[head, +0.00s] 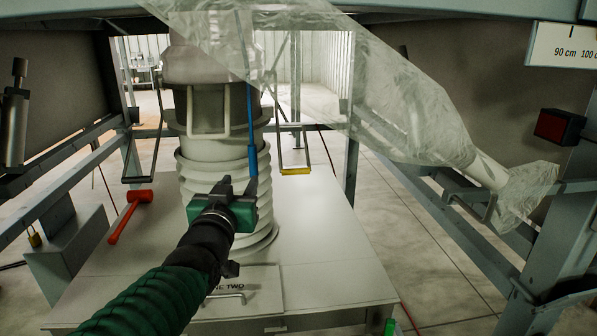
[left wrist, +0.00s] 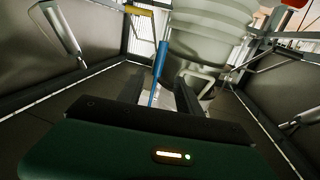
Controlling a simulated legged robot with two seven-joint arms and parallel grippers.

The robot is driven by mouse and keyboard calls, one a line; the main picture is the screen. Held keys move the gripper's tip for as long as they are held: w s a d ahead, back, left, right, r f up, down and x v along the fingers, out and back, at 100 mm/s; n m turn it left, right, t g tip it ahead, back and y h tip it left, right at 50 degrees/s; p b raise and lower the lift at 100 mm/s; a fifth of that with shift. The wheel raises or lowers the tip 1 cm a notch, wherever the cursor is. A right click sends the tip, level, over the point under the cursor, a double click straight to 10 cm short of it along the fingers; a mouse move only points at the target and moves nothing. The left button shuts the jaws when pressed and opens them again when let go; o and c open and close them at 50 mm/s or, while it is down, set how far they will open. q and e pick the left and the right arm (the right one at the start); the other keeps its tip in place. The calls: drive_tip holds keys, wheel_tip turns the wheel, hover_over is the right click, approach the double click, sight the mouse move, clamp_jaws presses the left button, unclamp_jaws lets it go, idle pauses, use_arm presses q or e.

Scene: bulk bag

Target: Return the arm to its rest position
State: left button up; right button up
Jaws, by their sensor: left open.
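My left arm reaches in from the bottom left of the head view in a green sleeve. My left gripper (head: 238,184) is open in front of the white ribbed spout (head: 205,165). A thin blue rod (head: 251,120) hangs in front of the spout, with its thicker lower end close to the fingertips. In the left wrist view, the blue rod (left wrist: 158,65) shows between the two dark fingers of the left gripper (left wrist: 158,95). I cannot tell whether the fingers touch it. My right gripper is not in view.
A red mallet (head: 129,215) lies on the white table (head: 315,225) left of the spout. A yellow-ended hanging handle (head: 295,171) is right of it. Clear plastic film (head: 400,100) drapes across the upper right. Grey frame posts (head: 350,130) and rails stand on both sides.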

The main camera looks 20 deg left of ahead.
use_arm(q)
drive_tip(key=s+d+f+m+g+h, duration=0.1)
drive_tip(key=d+f+g+h, duration=0.2)
drive_tip(key=f, duration=0.9)
drive_tip(key=s+d+f+m+g+h, duration=0.1)
drive_tip(key=d+f+g, duration=0.2)
drive_tip(key=d+f, duration=0.55)
drive_tip(key=s+d+f+m+g+h, duration=0.1)
drive_tip(key=s+f+g, duration=0.3)
drive_tip(key=s+f, duration=0.4)
drive_tip(key=s+d+f+m+g+h, duration=0.1)
drive_tip(key=s+d+f+g, duration=0.3)
drive_tip(key=s+f, duration=0.4)
wheel_tip(320, 180, down, 5)
drive_tip(key=shift+s+f, duration=0.1)
drive_tip(key=shift+s, duration=0.25)
